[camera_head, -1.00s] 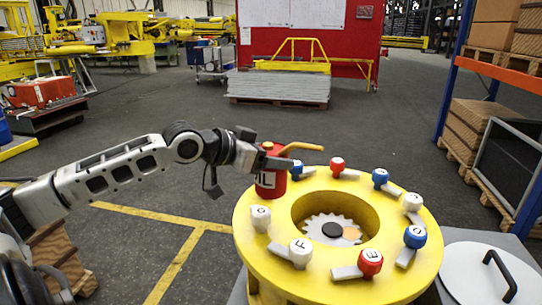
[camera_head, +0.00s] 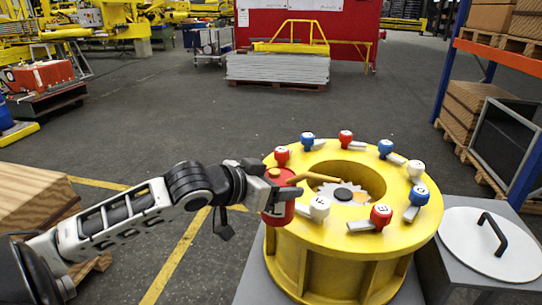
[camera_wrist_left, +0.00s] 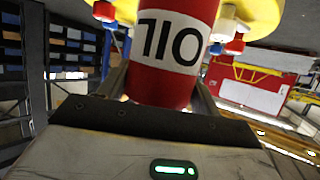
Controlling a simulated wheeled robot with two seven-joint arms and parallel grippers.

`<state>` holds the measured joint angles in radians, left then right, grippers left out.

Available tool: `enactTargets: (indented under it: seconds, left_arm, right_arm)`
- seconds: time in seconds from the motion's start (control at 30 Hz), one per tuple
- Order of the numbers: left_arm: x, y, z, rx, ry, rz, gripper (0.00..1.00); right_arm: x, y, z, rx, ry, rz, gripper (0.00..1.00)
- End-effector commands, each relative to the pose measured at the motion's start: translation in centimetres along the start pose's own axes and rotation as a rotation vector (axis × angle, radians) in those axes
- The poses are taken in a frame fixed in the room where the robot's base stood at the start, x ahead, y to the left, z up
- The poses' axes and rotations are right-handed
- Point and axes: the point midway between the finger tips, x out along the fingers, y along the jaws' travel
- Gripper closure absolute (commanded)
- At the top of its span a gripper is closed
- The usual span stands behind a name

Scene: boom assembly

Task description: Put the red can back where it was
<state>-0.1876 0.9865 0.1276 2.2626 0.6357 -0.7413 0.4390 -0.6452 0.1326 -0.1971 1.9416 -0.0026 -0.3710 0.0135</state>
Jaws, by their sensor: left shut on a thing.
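A red can (camera_head: 277,216) with a yellow-orange spout and a white label is held by my left gripper (camera_head: 279,189) at the left front side of the yellow flanged ring (camera_head: 345,230). In the left wrist view the can (camera_wrist_left: 172,88) stands between the two fingers, its OIL label upside down in the picture. The gripper is shut on it. The can overlaps the ring's rim in the head view; I cannot tell whether they touch. My right gripper is not in view.
Several red, white and blue lettered knobs, one a red knob (camera_head: 381,215), stand around the ring's top. A toothed grey gear (camera_head: 343,192) sits in its centre. A white round lid (camera_head: 489,243) with a black handle lies at right. Open floor lies left and behind.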

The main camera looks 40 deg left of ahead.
Motion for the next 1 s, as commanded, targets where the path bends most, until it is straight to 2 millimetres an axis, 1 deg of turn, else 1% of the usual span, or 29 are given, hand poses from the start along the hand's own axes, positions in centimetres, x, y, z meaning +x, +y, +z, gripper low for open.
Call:
enactTargets:
  seconds: [0.03, 0.2, 0.3, 0.4, 0.6, 0.87, 1.0]
  left_arm:
    - [-0.1, 1.8, 1.4, -0.024, 0.001, -0.006, 0.72]
    - [-0.3, 6.5, 6.2, -0.058, -0.004, -0.079, 0.72]
    - [-0.3, 8.4, 8.2, -0.067, -0.005, -0.112, 0.72]
    - [-0.4, 10.0, 9.7, -0.075, -0.005, -0.138, 0.72]
    - [-0.4, 12.0, 11.8, -0.080, -0.003, -0.174, 0.72]
    - [-0.5, 13.8, 13.6, -0.089, -0.003, -0.201, 0.72]
    - [-0.4, 13.7, 13.3, -0.078, 0.001, -0.198, 0.72]
  right_arm:
    - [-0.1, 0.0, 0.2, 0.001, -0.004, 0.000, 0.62]
    - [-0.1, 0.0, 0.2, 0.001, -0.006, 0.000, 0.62]
    - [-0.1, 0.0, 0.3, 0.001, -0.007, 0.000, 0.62]
    - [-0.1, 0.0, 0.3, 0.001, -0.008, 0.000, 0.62]
    - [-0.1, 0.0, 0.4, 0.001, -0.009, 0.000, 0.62]
    - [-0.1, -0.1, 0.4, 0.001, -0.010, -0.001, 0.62]
    - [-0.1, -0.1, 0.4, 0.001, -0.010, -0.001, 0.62]
